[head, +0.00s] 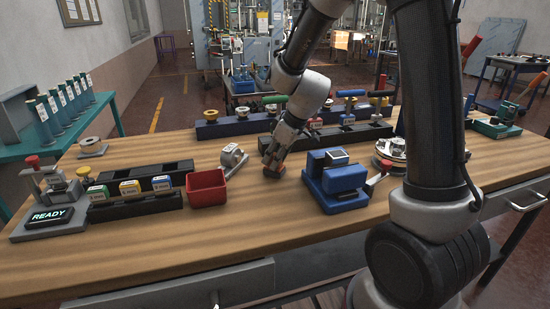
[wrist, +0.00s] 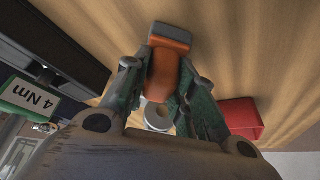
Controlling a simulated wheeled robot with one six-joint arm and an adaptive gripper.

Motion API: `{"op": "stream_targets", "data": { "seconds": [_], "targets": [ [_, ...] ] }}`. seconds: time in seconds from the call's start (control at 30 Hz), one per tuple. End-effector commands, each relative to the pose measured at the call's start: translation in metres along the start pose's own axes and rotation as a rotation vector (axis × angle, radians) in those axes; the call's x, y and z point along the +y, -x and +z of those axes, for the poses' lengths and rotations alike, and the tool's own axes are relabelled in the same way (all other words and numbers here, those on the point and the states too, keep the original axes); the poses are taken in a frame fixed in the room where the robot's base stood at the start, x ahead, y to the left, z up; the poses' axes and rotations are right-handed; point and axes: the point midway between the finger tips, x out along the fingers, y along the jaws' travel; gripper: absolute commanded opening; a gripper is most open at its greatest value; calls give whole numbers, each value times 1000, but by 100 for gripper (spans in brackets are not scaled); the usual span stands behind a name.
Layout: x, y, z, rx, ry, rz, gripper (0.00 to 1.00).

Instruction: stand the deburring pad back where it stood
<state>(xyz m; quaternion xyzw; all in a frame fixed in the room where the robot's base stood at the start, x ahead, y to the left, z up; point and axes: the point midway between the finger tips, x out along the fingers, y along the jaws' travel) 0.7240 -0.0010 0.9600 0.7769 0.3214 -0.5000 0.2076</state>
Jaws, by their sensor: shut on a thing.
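The deburring pad (wrist: 170,65) is an orange block with a greyish-brown end, seen between my fingers in the wrist view. In the head view the pad (head: 273,171) shows as a small reddish-brown block under my fingertips, at or just above the bench top; I cannot tell if it touches. My gripper (head: 279,155) points down and is shut on the pad; in the wrist view the fingers (wrist: 165,78) lie on either side of it. Part of the pad is hidden by the fingers.
The wooden bench (head: 250,235) is clear in front.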

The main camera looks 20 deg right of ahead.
Motion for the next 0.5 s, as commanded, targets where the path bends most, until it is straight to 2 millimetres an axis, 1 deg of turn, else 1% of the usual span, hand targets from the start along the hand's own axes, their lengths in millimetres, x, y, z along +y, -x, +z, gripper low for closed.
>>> {"op": "stream_targets", "data": {
  "seconds": [0.2, 0.23, 0.33, 0.37, 0.5],
  "targets": [
    [0, -2, 1, -1, 0, 0, 4],
    [0, -3, 1, -1, 0, 0, 28],
    [0, -2, 1, 0, 0, 0, 46],
    [0, -2, 1, 0, 0, 0, 48],
    [0, -2, 1, 0, 0, 0, 48]
  ]
}}
